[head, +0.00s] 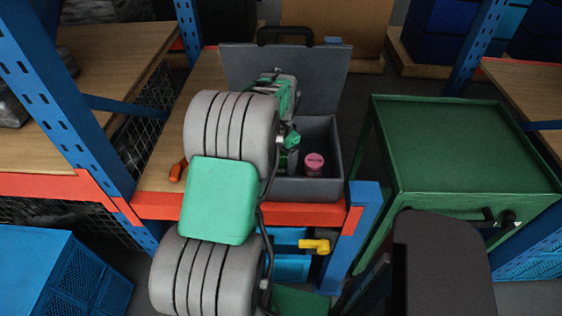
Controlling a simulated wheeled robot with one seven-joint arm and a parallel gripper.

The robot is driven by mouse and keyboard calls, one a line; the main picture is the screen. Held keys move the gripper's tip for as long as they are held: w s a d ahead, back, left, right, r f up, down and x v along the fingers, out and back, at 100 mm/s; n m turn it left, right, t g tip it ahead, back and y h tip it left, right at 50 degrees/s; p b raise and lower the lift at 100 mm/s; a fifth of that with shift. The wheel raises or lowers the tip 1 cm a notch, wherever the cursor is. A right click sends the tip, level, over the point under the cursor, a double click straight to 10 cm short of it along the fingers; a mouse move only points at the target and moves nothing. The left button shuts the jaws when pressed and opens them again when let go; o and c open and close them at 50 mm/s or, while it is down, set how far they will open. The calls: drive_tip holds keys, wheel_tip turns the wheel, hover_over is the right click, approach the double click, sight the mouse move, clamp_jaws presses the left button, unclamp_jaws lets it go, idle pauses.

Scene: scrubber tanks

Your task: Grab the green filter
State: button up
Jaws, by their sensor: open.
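A grey case (308,187) stands open on the wooden shelf top in the head view, with its lid (325,75) raised at the back. A small patch of green (283,163), which may be the green filter, shows low at the left inside the case. My arm hides most of it. My gripper (291,145) is over the left part of the case, largely hidden behind my arm. It is open, with nothing seen between its jaws. I cannot tell whether it touches the green thing.
A pink-topped jar (314,163) stands in the case, right of my gripper. A green cabinet (460,150) is on the right. Blue rack posts (62,90) flank the shelf. An orange-red object (178,170) lies left of my arm. The case's right side looks clear.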

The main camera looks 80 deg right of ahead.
wheel_tip(320, 180, down, 2)
drive_tip(key=shift+f, duration=0.1)
drive_tip(key=shift+c, duration=0.6)
drive_tip(key=c, duration=1.3)
